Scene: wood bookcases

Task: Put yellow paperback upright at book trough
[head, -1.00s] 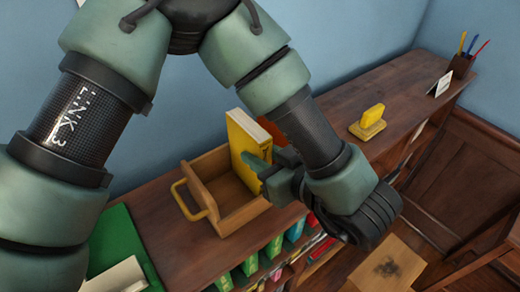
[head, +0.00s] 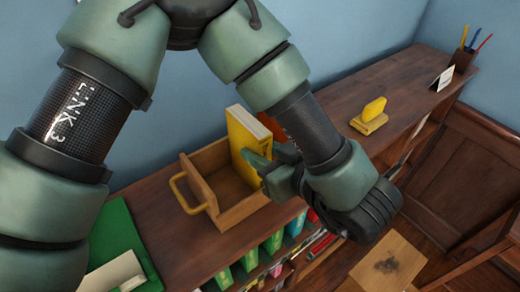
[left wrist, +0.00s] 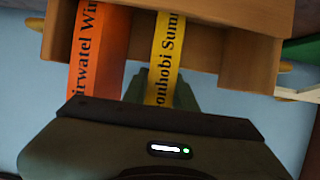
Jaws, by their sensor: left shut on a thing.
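The yellow paperback (head: 242,140) stands upright in the right part of the wooden book trough (head: 238,212) on the bookcase top. My left gripper (head: 265,168) is shut on it from the near side. In the left wrist view, the yellow spine (left wrist: 165,50) faces the camera between my fingers, with the trough (left wrist: 215,20) around it. An orange book (left wrist: 98,50) stands beside it in the trough, a gap apart; in the head view it is mostly hidden behind my arm. Whether the paperback touches the trough floor is hidden. My right gripper is not in view.
A yellow handle (head: 187,205) sticks out from the trough's left end. Left of it are a green folder (head: 118,235) and a cream item (head: 115,272).

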